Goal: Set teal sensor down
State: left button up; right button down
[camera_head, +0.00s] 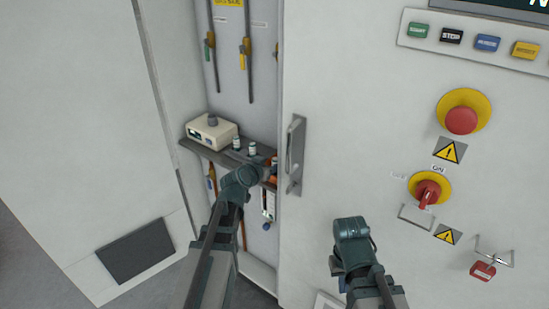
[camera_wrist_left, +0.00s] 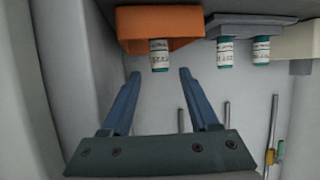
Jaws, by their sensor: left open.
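A white labelled sensor with a teal end (camera_wrist_left: 159,55) is seated at an orange holder (camera_wrist_left: 190,22) in the left wrist view. The orange holder also shows in the head view (camera_head: 272,180), partly hidden by my left arm. My left gripper (camera_wrist_left: 160,74) is open, its fingertips on either side of the sensor's teal end with gaps visible. Two similar teal-ended sensors (camera_wrist_left: 225,52) (camera_wrist_left: 261,50) stand on a grey shelf beside it. My right gripper (camera_head: 350,229) is in front of the cabinet door, its fingers unclear.
A beige instrument box (camera_head: 212,131) stands on the grey shelf (camera_head: 196,148) inside the narrow open cabinet. The door with its handle (camera_head: 295,155) bounds it on the right. Probes with green and yellow grips (camera_head: 246,60) hang above. The right panel carries buttons and a red emergency stop (camera_head: 461,121).

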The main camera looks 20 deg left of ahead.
pick_arm(q)
jog(key=p+v, duration=0.2)
jog(key=v, duration=0.5)
pick_arm(e)
notch_tip(320, 180, up, 3)
jog(key=shift+f, duration=0.1)
pick_arm(q)
jog(key=shift+s, duration=0.1)
